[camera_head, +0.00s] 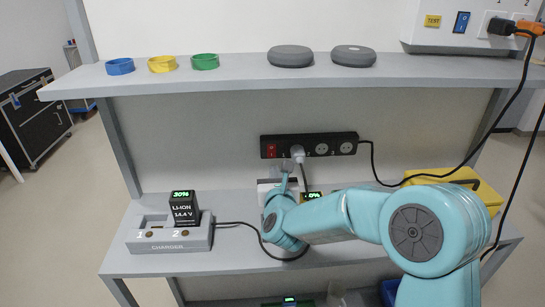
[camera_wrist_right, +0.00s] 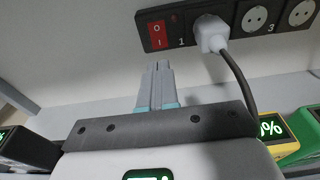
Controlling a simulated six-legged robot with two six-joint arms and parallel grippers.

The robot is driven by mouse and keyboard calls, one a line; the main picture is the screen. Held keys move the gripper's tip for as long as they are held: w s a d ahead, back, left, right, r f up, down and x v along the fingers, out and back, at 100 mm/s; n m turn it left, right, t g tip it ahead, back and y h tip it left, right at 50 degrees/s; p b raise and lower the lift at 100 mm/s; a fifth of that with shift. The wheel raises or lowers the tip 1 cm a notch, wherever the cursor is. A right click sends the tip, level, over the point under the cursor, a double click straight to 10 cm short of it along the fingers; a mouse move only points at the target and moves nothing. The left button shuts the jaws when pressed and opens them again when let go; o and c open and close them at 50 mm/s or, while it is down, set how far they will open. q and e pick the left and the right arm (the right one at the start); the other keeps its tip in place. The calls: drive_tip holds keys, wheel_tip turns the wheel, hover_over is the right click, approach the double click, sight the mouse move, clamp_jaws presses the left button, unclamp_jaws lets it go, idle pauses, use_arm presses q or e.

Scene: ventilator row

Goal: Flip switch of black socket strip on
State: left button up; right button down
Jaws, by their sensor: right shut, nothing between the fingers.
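The black socket strip (camera_head: 309,146) is fixed on the back wall below the shelf. Its red rocker switch (camera_head: 271,151) is at the left end, marked O above and I below in the wrist view (camera_wrist_right: 158,36). A white plug (camera_head: 297,153) sits in the strip's leftmost socket, just right of the switch. My right gripper (camera_head: 284,172) is shut and empty, pointing up, below the strip. In the wrist view its fingertips (camera_wrist_right: 157,66) are a little below the switch, apparently apart from it. My left gripper is not in view.
A grey charger (camera_head: 168,241) with a Li-ion battery (camera_head: 183,209) stands on the left of the table. A yellow case (camera_head: 462,186) is at the right. Cables hang at the right and cross the table. The shelf (camera_head: 230,78) overhangs the strip.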

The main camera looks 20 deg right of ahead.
sight(272, 156)
drive_tip(key=p+x, duration=0.2)
drive_tip(key=x, duration=0.4)
drive_tip(key=shift+r, duration=0.1)
drive_tip(key=shift+w+d+f, duration=0.2)
drive_tip(key=shift+w+f, duration=0.05)
drive_tip(key=shift+w, duration=0.4)
